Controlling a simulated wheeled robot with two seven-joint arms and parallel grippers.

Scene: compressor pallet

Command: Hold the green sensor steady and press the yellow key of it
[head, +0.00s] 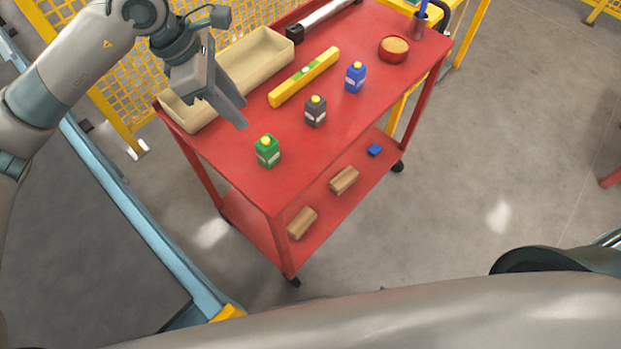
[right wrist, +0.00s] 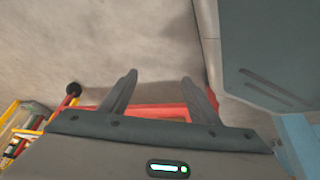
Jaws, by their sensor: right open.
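The green sensor (head: 267,153) stands upright on the red cart's top (head: 240,165), near its front left part. Its yellow key (head: 266,140) is on top, and a pale label is on its side. My left gripper (head: 241,122) hangs above and behind the green sensor, apart from it. I see it nearly edge-on, so its opening does not show. My right gripper (right wrist: 159,77) is open and empty in the right wrist view, with a bare gap between its fingers. The head view does not show it. The green sensor is not recognisable in the right wrist view.
A grey sensor (head: 316,111) and a blue one (head: 355,77) stand to the right. Behind are a yellow level (head: 304,77), a beige tray (head: 252,62) and a red round container (head: 393,50). Wooden blocks (head: 344,180) lie on the lower shelf. Yellow fencing (head: 130,90) stands at left.

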